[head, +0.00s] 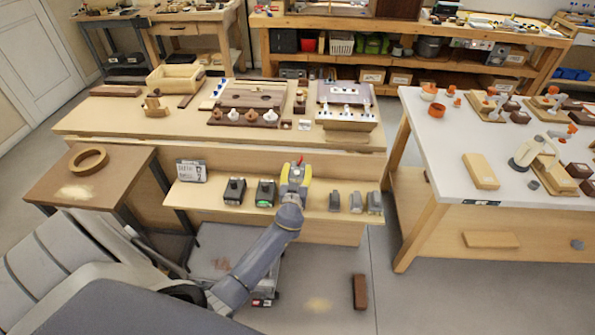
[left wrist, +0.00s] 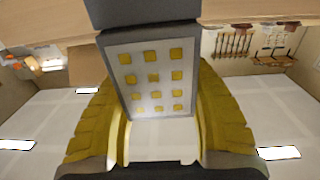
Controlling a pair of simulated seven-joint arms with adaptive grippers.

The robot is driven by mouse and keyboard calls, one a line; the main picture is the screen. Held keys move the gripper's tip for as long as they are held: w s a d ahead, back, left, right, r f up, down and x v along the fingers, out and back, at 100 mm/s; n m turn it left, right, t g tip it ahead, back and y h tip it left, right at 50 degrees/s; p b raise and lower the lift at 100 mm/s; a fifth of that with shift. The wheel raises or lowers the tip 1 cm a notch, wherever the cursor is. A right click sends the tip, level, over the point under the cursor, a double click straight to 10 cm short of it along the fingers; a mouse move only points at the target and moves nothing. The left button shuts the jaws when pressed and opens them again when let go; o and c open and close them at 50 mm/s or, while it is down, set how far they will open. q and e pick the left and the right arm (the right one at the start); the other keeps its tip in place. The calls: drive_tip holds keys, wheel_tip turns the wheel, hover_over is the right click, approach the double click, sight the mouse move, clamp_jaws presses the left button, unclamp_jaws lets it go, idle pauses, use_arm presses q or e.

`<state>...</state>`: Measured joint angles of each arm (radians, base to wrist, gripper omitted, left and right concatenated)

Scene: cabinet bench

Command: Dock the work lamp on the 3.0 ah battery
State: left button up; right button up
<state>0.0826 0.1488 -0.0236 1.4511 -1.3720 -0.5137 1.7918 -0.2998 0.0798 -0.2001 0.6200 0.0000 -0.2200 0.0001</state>
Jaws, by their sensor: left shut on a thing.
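My left gripper (head: 293,174) is above the low front shelf of the cabinet bench. In the left wrist view its yellow fingers (left wrist: 160,125) are shut on the work lamp (left wrist: 152,82), a grey-framed light panel with rows of yellow squares. A dark grey block (left wrist: 140,12) adjoins the lamp's far end. On the shelf (head: 306,207), two black units (head: 234,191) (head: 265,193) stand left of the gripper. Several grey units, one of them here (head: 334,201), stand to its right. I cannot read which is the 3.0 ah battery. My right gripper is out of view.
A printed card (head: 191,171) stands at the shelf's left end. The bench top (head: 110,115) behind holds trays and a wooden box (head: 175,78). A brown side table (head: 85,178) is at left, a white-topped table (head: 440,150) at right. A brown block (head: 360,291) lies on the floor.

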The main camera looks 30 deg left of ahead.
use_arm(q)
drive_tip(key=shift+f, duration=0.5)
drive_tip(key=o, duration=1.2)
drive_tip(key=shift+f, duration=0.1)
drive_tip(key=shift+s, duration=0.15)
drive_tip(key=shift+v, duration=5.4)
drive_tip(key=shift+d, duration=0.1)
